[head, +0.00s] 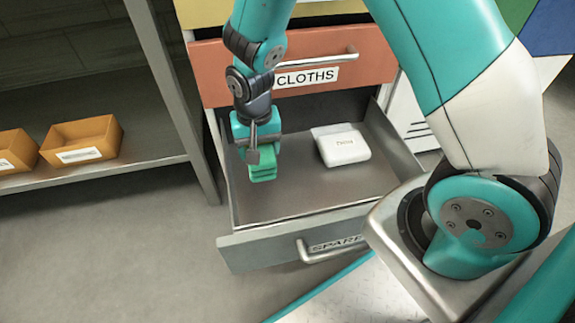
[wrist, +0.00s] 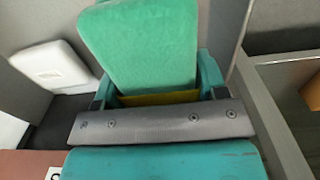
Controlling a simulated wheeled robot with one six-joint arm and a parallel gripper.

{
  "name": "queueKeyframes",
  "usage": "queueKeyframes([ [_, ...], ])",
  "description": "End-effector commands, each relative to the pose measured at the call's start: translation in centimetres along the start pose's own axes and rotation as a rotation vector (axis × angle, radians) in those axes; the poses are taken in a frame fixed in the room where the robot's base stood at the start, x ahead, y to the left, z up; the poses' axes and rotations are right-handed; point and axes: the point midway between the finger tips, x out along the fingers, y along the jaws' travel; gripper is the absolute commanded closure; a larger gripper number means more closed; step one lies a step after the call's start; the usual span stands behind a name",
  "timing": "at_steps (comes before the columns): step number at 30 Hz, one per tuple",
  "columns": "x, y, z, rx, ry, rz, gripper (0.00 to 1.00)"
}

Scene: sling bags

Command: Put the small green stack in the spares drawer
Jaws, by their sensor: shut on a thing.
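The small green stack (head: 263,170) hangs below my gripper (head: 258,150) in the head view, over the left part of the open spares drawer (head: 290,203). My gripper is shut on the stack. In the wrist view the green stack (wrist: 145,45) fills the upper middle, between the fingers of my gripper (wrist: 155,95). A strip of yellow shows at its lower edge there. The drawer is pulled out, with a grey front and a partly hidden label reading "SPARE". I cannot tell whether the stack touches the drawer floor.
A shelf (head: 140,160) with orange bins (head: 83,140) stands at left. The drawer's front middle is bare.

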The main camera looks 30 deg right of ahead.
Motion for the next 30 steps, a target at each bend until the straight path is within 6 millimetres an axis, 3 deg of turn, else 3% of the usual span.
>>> queueKeyframes([
  [4,3.1,-0.2,0.1,-0.004,-0.003,0.002,0.67],
  [11,5.6,-0.1,0.1,-0.004,-0.002,0.001,0.67],
  [16,8.7,-0.1,0.1,-0.002,-0.002,0.001,0.67],
  [29,9.3,0.1,0.0,-0.001,0.000,0.000,0.67],
  [30,9.3,0.1,0.0,-0.001,0.000,0.000,0.30],
])
